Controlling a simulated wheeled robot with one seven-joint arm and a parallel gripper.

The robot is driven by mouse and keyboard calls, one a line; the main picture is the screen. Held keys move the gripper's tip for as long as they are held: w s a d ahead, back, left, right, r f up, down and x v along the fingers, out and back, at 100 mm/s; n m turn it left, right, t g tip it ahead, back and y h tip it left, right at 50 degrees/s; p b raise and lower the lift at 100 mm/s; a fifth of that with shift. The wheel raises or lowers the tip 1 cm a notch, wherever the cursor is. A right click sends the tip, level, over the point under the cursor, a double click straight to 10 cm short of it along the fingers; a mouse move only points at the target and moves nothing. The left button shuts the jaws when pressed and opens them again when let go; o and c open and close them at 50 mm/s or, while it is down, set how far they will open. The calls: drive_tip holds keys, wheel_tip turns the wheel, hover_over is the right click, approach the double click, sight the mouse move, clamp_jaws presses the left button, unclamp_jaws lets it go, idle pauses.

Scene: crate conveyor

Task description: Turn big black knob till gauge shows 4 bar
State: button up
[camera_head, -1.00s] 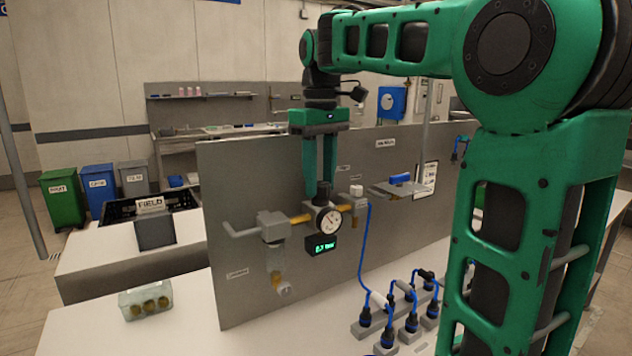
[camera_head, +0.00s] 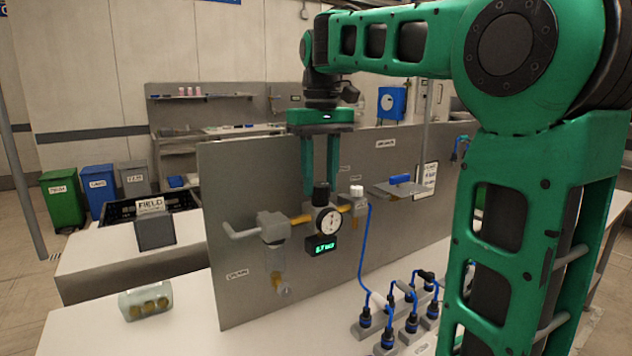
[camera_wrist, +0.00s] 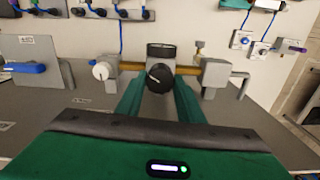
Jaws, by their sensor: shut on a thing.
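The big black knob (camera_head: 321,194) stands on top of the regulator on the grey panel. My gripper (camera_head: 320,186) points down with its two green fingers on either side of the knob, shut on it. In the wrist view the knob (camera_wrist: 160,76) shows a white mark, between the fingers (camera_wrist: 158,92). Just below the knob is the round white gauge (camera_head: 328,221), its dark needle pointing roughly upward; its scale is too small to read. A black box with a green digital readout (camera_head: 321,248) hangs under it; it seems to read 5.7 bar, but the digits are blurred.
A small white knob (camera_head: 357,191) sits on the pipe right of the gauge. Grey fittings (camera_head: 272,227) stand to the left. A blue-handled lever (camera_head: 400,179) is farther right. Blue hoses and plugs (camera_head: 387,338) and a clear box (camera_head: 146,302) are on the bench.

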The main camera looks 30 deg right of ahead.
sight(320, 184)
drive_tip(key=shift+r, duration=0.1)
drive_tip(key=o, duration=1.1)
drive_tip(key=shift+c, duration=0.2)
drive_tip(key=shift+w+r, duration=0.1)
drive_tip(key=shift+r, duration=3.55)
